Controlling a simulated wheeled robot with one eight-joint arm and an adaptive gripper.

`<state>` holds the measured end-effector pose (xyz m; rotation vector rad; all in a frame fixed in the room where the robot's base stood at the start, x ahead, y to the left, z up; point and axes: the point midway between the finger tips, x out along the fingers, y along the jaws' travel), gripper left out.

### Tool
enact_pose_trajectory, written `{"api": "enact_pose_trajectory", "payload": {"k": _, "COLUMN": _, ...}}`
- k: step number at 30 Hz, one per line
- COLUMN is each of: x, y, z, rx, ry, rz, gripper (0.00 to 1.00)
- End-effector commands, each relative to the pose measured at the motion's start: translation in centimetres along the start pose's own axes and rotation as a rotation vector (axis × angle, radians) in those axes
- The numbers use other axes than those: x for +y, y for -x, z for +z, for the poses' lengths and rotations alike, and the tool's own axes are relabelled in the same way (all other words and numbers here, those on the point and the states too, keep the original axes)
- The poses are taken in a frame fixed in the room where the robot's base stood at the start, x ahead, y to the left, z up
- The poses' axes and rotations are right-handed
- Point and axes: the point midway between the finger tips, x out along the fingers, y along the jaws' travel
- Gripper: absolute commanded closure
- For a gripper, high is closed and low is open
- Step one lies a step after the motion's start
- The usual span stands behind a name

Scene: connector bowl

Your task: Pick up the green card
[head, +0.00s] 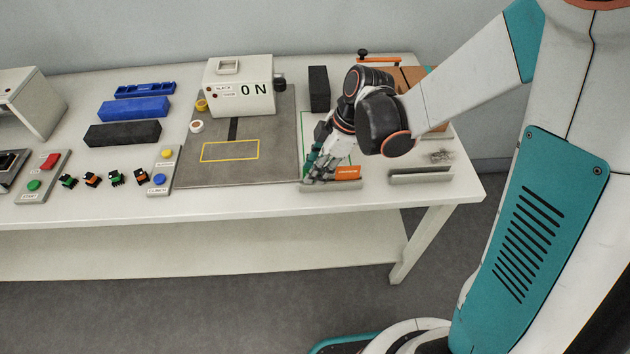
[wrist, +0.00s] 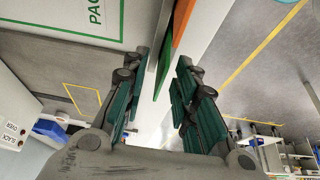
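The green card (wrist: 163,75) shows edge-on in the wrist view as a narrow green strip between my gripper's fingers. An orange card (head: 347,172) stands beside it in a low grey holder (head: 335,186) at the front of the table; it also shows in the wrist view (wrist: 184,22). My gripper (head: 317,176) is low over the left part of this holder. In the wrist view my gripper (wrist: 162,65) is open, with one teal finger on each side of the green card and visible gaps.
A second grey holder (head: 420,177) stands to the right. A white sheet with a green outline (wrist: 60,30) lies behind the card holder.

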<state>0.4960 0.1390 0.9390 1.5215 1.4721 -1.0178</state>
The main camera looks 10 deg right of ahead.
Motion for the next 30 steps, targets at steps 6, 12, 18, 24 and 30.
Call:
{"api": "enact_pose_trajectory", "payload": {"k": 6, "x": -0.02, "y": -0.99, "z": -0.02, "rx": 0.000, "ry": 0.000, "rz": 0.000, "gripper": 0.73}}
{"api": "enact_pose_trajectory", "payload": {"k": 12, "x": -0.02, "y": -0.94, "z": -0.03, "rx": 0.000, "ry": 0.000, "rz": 0.000, "gripper": 0.97}}
{"api": "enact_pose_trajectory", "payload": {"k": 18, "x": -0.02, "y": -0.94, "z": -0.02, "rx": 0.000, "ry": 0.000, "rz": 0.001, "gripper": 1.00}}
{"api": "enact_pose_trajectory", "payload": {"k": 24, "x": -0.02, "y": -0.92, "z": -0.02, "rx": 0.000, "ry": 0.000, "rz": 0.001, "gripper": 1.00}}
{"api": "enact_pose_trajectory", "payload": {"k": 30, "x": -0.04, "y": -0.16, "z": -0.33, "rx": 0.000, "ry": 0.000, "rz": 0.001, "gripper": 1.00}}
